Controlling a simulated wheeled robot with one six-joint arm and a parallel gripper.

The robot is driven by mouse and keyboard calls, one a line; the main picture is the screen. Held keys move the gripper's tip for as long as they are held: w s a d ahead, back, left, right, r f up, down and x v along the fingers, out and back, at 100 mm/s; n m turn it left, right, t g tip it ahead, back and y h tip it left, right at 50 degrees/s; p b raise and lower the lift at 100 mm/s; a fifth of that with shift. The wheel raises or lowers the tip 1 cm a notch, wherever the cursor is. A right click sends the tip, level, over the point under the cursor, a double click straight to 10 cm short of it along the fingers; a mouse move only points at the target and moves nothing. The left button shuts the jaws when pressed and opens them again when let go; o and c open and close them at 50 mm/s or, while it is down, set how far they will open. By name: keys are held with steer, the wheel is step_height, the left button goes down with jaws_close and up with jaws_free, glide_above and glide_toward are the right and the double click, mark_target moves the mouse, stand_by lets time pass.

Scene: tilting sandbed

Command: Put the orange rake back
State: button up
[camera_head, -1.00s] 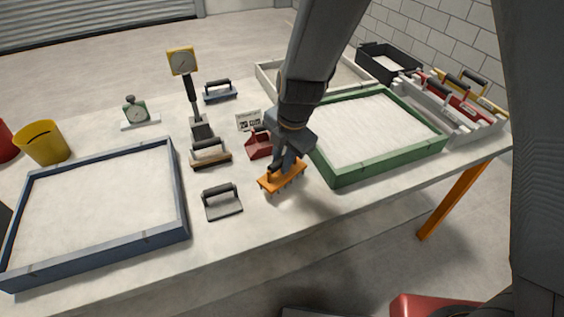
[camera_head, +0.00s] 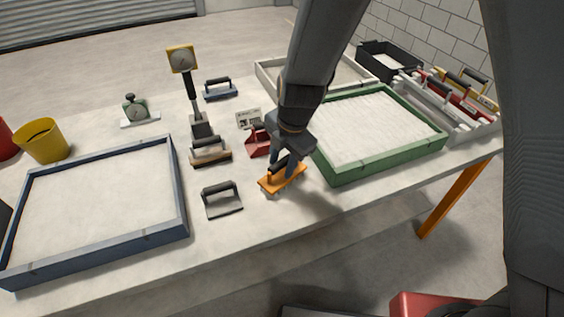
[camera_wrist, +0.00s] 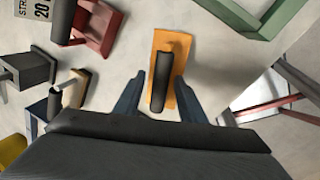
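The orange rake (camera_head: 291,181), with a dark handle, lies at the near middle of the table, between the blue-framed and green-framed sand trays. It also shows in the wrist view (camera_wrist: 163,40), with its handle pointing along my gripper. My gripper (camera_wrist: 159,82) is open, with one finger on each side of the handle and a gap to both. In the head view my gripper (camera_head: 284,166) is right above the rake, and my arm hides part of it. Whether the rake rests fully flat on the table is hard to tell.
A grey float (camera_head: 222,207) and a brown-edged tool (camera_head: 210,153) lie left of the rake. A red scoop (camera_head: 258,143) is behind it. The blue tray (camera_head: 100,252) is left, the green tray (camera_head: 385,164) right. A tool rack (camera_head: 455,125) stands far right.

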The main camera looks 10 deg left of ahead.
steer(key=shift+r, duration=0.15)
steer(key=shift+r, duration=0.25)
steer(key=b+v, duration=0.3)
steer(key=v, duration=0.9)
steer(key=s+d+f+m, duration=0.1)
steer(key=s+d+m, duration=0.1)
steer(key=d+m, duration=0.6)
steer(key=s+d+f+m+h, duration=0.1)
steer(key=s+d+f+m, duration=0.1)
steer(key=d+m, duration=0.7)
steer(key=s+d+f+m+h, duration=0.1)
steer(key=s+d+f+m, duration=0.1)
steer(key=d+m, duration=0.7)
steer(key=s+m, duration=0.1)
steer(key=m, duration=0.1)
steer(key=shift+s+d+m, duration=0.2)
steer(key=shift+d+m, duration=0.05)
steer(key=shift+m, duration=0.15)
